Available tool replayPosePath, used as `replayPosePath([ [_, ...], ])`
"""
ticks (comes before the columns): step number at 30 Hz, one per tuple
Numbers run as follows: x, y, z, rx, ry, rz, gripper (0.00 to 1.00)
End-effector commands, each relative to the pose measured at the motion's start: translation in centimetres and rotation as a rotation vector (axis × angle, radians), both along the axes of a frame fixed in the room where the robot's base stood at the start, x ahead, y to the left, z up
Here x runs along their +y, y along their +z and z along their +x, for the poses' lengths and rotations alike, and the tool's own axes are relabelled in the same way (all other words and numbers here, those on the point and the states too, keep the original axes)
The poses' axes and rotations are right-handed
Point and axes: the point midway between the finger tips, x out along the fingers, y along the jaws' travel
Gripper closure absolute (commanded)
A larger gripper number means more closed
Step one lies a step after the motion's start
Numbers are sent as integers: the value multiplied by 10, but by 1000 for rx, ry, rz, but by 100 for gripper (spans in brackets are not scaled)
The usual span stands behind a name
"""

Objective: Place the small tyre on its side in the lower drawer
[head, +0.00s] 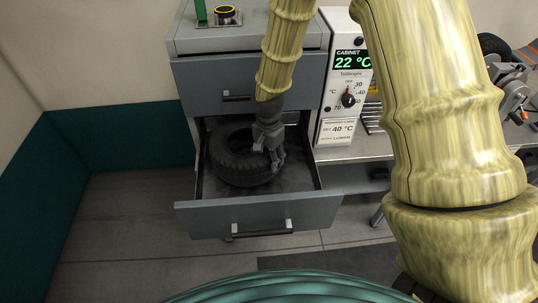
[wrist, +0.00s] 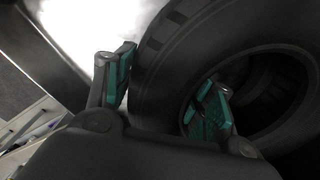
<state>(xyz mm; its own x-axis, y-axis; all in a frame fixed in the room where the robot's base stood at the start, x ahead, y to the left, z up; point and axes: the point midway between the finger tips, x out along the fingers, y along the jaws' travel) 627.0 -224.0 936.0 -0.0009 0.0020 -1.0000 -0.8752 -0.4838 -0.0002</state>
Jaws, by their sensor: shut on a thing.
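The small tyre (head: 238,157) lies on its side, or nearly so, inside the open lower drawer (head: 260,213), towards its back left. My gripper (head: 272,150) reaches down into the drawer at the tyre's right side. In the wrist view the tyre (wrist: 165,70) fills the right half, and my gripper (wrist: 160,95) has one teal-padded finger outside the tread and the other inside the central hole, shut on the tyre wall. Whether the tyre touches the drawer floor along its whole underside cannot be told.
The upper drawer (head: 240,85) is shut above. A cabinet with a green display (head: 350,62) reading 22 °C stands to the right on a bench (head: 360,150). The drawer floor in front and to the right of the tyre is clear. A yellow-ringed black object (head: 226,13) sits on top.

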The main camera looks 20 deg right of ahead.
Motion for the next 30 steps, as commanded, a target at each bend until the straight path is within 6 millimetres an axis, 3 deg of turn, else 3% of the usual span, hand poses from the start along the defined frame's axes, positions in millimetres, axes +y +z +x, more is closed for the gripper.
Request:
replayPosePath([
  [10,3,-4,5,-3,2,1,100],
  [11,3,-5,4,0,2,1,42],
  [14,3,-5,4,0,2,1,24],
  [30,2,4,5,-3,-1,1,24],
])
